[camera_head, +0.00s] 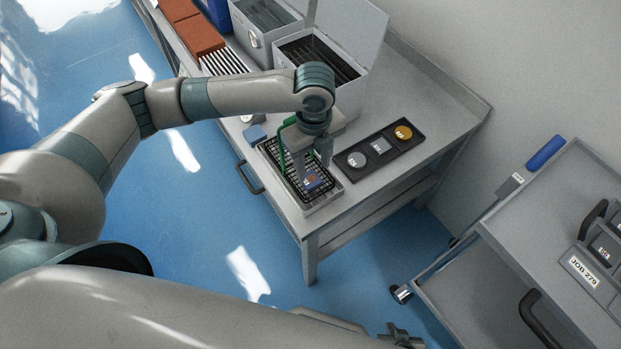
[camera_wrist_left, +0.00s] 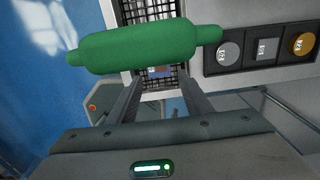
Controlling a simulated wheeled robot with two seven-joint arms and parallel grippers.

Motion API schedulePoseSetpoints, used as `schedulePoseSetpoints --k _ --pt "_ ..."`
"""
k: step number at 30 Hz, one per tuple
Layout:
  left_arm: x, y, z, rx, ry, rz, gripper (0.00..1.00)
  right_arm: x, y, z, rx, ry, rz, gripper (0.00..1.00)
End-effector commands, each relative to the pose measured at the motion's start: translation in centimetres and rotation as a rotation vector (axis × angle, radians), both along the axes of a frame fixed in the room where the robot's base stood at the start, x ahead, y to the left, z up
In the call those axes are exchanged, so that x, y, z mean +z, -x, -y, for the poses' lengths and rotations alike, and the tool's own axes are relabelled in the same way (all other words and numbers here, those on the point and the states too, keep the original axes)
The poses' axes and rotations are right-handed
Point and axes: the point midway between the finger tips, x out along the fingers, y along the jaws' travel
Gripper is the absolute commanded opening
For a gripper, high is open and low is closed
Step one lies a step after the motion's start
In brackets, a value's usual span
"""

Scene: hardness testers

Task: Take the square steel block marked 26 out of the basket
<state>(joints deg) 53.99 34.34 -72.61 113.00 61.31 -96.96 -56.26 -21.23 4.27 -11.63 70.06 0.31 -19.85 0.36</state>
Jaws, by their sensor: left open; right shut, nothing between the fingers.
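A small block (camera_head: 313,182) with a bluish face, an orange patch and a white mark lies in the wire basket (camera_head: 291,192); its number is too small to read. The block shows partly in the left wrist view (camera_wrist_left: 160,72), below the basket's green handle (camera_wrist_left: 145,45). My left gripper (camera_head: 312,167) points down into the basket with open, empty fingers, one on each side of the block, apparently above it. Whether they touch it I cannot tell. My right gripper (camera_head: 402,338) is shut and empty at the bottom edge of the head view, away from the table.
A black tray (camera_head: 406,149) right of the basket holds a round grey disc, a square grey block (camera_head: 381,146) and a gold disc (camera_head: 403,132). Metal boxes with an open lid (camera_head: 352,40) stand behind. A grey cart (camera_head: 530,240) stands at the right.

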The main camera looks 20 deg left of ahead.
Motion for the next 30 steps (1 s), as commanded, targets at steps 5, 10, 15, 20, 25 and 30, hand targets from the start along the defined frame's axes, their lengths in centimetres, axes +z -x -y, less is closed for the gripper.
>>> schedulePoseSetpoints --k 5,10,15,20,25,30 --pt "-0.2 0.0 0.0 0.0 0.001 -0.001 0.45 0.1 -0.1 -0.1 0.0 -0.002 0.005 0.0" --pt "-0.2 0.0 0.0 0.0 0.001 -0.001 0.45 0.2 -0.2 -0.1 0.0 -0.002 0.007 0.0" --pt "-1.0 0.0 -0.1 0.002 0.0 -0.004 0.45 0.4 -0.3 -0.1 0.0 -0.004 0.014 0.0" --pt "-2.8 0.0 -0.5 0.002 -0.001 -0.004 0.45 0.9 -0.5 -0.2 0.0 -0.008 0.033 0.0" --pt "-4.8 0.0 -0.5 0.002 -0.001 -0.003 0.45 0.7 -0.3 -0.5 0.004 -0.013 0.043 0.0" --pt "-5.4 -0.1 -0.5 0.0 0.001 0.0 0.45 0.5 -0.1 -0.7 0.006 -0.015 0.045 0.0"
